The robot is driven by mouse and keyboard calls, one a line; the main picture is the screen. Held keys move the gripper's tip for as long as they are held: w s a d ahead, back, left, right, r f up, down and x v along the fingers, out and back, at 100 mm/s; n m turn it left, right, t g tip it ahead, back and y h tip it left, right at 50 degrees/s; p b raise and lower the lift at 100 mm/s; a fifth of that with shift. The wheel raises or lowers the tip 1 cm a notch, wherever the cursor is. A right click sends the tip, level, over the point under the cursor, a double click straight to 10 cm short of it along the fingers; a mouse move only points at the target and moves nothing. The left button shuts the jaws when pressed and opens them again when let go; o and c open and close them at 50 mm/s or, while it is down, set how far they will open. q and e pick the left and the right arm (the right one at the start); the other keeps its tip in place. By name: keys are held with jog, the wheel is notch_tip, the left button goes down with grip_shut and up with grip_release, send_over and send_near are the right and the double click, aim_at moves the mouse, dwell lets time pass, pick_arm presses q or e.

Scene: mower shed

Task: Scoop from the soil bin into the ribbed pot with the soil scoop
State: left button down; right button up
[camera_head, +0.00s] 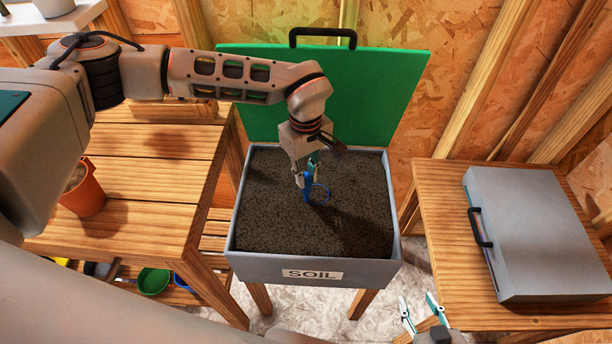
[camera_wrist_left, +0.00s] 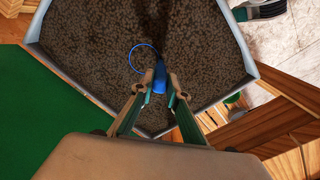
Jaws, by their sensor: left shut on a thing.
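The soil bin (camera_head: 262,268) is a grey box marked SOIL, full of dark soil, with its green lid raised behind it. My left gripper (camera_head: 305,172) points down over the bin, shut on the blue soil scoop (camera_head: 308,188). The scoop's handle also shows between the fingers in the left wrist view (camera_wrist_left: 160,75), with a thin blue ring beside it. How deep the scoop sits in the soil is hard to tell. An orange pot (camera_head: 88,195) stands on the left bench, partly hidden by my arm; its ribs are not clear. My right gripper (camera_head: 420,304) is open and empty at the bottom.
The slatted wooden bench (camera_head: 150,190) left of the bin has clear room on its top. A green bowl (camera_head: 154,281) and other items sit on its lower shelf. A closed grey case (camera_head: 530,230) lies on the right table (camera_head: 440,200). The raised lid (camera_head: 390,90) stands close behind my left arm.

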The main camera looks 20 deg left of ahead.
pick_arm(q)
jog(key=shift+r+p, duration=0.4)
jog(key=shift+r, duration=0.35)
jog(key=shift+r+p, duration=0.85)
jog(key=shift+r, duration=0.5)
jog(key=shift+r+p, duration=1.05)
jog(key=shift+r, duration=0.7)
jog(key=shift+a, duration=0.1)
